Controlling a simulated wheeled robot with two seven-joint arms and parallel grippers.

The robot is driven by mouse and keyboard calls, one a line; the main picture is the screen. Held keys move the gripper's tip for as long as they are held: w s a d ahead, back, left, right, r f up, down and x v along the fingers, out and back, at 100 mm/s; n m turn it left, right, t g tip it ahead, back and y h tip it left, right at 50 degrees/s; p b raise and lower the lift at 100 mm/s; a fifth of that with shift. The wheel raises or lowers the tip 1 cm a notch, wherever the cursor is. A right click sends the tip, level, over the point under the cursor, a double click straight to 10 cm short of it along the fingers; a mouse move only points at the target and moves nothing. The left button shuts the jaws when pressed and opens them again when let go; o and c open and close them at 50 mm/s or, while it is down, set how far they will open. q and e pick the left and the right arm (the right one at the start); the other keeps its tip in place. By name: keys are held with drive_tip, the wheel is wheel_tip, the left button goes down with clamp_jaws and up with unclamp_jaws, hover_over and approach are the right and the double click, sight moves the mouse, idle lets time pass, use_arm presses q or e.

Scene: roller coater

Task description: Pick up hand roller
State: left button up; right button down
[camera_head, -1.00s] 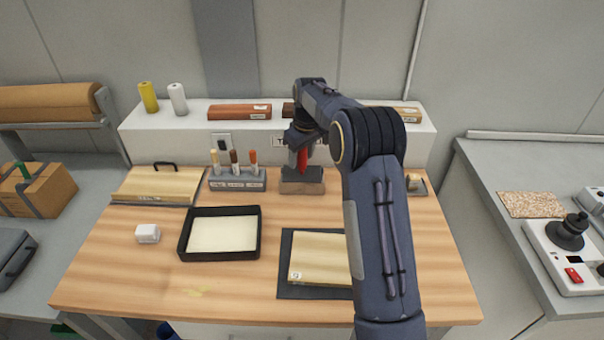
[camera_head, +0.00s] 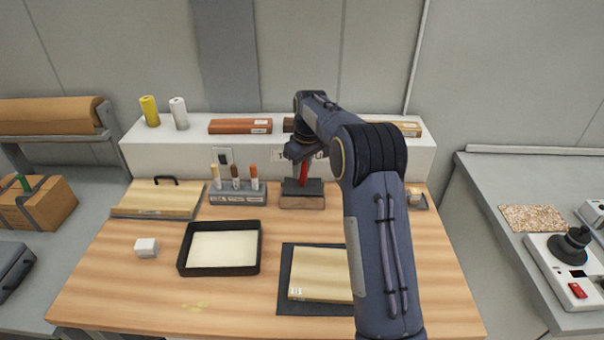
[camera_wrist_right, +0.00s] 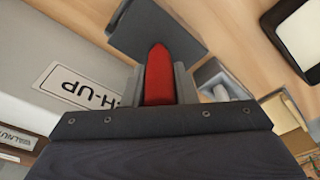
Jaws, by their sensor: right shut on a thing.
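The hand roller's red handle (camera_head: 303,173) shows below my right gripper (camera_head: 302,160) in the head view, above a dark grey and wooden block (camera_head: 303,199) at the back of the table. In the right wrist view the red handle (camera_wrist_right: 158,76) sits between the two fingers of my right gripper (camera_wrist_right: 158,84), which is shut on it. The rest of the roller is hidden by the gripper or cannot be made out. My left gripper is not in view.
A black tray (camera_head: 182,262) of pale liquid stands front left of the block. A wooden board on a dark mat (camera_head: 286,294) lies in front. A white shelf (camera_head: 370,152) stands behind.

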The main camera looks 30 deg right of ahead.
wheel_tip(320, 180, up, 2)
drive_tip(key=shift+w+r, duration=0.1)
drive_tip(key=shift+r, duration=0.15)
drive_tip(key=s+a+r+b, duration=0.4)
drive_tip(key=s+a+r, duration=0.4)
drive_tip(key=s+r, duration=0.2)
drive_tip(key=shift+s+a, duration=0.35)
drive_tip(key=shift+s, duration=0.3)
